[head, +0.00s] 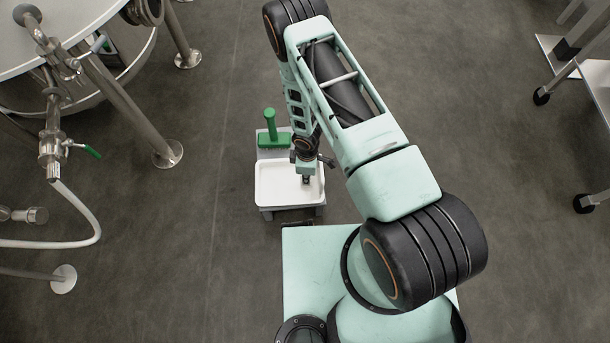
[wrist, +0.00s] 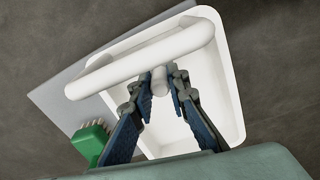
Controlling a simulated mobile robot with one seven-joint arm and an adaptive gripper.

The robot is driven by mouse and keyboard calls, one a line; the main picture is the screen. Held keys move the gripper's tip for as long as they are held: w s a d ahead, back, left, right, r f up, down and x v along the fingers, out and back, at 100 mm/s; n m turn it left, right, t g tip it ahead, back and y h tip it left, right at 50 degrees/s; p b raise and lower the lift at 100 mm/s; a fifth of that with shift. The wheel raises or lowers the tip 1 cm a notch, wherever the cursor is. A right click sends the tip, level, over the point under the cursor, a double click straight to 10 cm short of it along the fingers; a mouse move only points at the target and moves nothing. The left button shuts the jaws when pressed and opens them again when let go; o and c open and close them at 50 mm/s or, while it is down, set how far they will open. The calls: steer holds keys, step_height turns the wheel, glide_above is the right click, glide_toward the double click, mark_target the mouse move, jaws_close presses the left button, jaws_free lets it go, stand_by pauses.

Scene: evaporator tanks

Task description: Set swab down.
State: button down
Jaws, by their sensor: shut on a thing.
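My gripper (wrist: 166,82) is shut on the stem of a white T-shaped swab (wrist: 130,65). The swab's long crossbar lies slantwise across the wrist view, just beyond my fingertips. Swab and fingers are over a white shallow tray (wrist: 234,90). I cannot tell whether the swab touches it. In the head view my gripper (head: 305,179) is over the right half of the tray (head: 274,184), and the swab cannot be made out there.
A green brush (head: 271,138) with an upright handle stands on the grey stand behind the tray; it also shows in the wrist view (wrist: 90,142). A tank leg (head: 130,110) and a hose (head: 85,205) are to the left. Wheeled frames (head: 590,75) stand far right. Bare floor lies between.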

steer(key=shift+f, duration=0.95)
steer(key=shift+r, duration=0.1)
steer(key=c, duration=1.9)
jaws_free()
step_height(320, 180, up, 12)
steer(key=p, duration=0.3)
